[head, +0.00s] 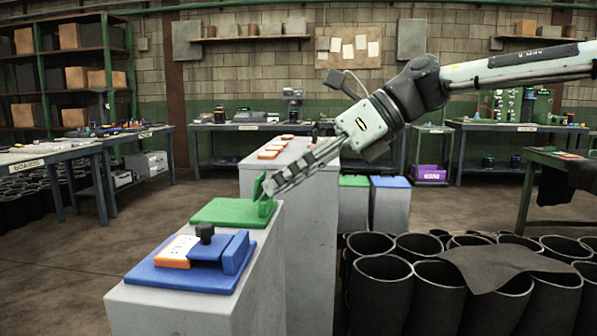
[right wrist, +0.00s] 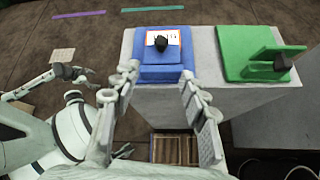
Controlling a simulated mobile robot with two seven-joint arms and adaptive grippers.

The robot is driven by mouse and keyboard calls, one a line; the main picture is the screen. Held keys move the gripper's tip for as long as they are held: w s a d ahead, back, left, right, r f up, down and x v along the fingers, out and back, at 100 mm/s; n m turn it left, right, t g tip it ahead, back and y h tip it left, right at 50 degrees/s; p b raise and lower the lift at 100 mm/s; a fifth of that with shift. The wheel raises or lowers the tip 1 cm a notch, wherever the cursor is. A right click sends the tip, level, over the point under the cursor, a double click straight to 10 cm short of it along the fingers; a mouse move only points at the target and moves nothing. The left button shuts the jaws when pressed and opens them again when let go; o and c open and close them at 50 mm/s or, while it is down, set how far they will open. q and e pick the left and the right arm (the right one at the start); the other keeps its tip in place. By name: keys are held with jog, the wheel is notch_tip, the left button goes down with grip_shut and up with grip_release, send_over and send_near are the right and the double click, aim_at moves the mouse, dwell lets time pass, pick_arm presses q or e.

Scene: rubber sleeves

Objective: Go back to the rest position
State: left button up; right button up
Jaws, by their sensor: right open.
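My right gripper (head: 270,188) reaches in from the right in the head view, and its fingers point down-left beside the green fixture (head: 230,212). In the right wrist view my right gripper's fingers (right wrist: 157,88) are spread apart with nothing between them. Beyond them lies the blue fixture (head: 190,281), which also shows in the wrist view (right wrist: 160,73). It bears an orange and white block (head: 177,251) and a black knob (head: 205,232). The green fixture also shows in the wrist view (right wrist: 240,62), with a dark knob on it.
Both fixtures lie on a grey pedestal (head: 262,285). Another grey pedestal (head: 262,178) behind it bears orange pieces. Several black rubber sleeves (head: 380,300) stand at the lower right. Workbenches (head: 45,155) and shelves line the sides and back. Open floor (head: 60,280) lies at the left.

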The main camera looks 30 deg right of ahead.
jog(key=shift+v, duration=1.1)
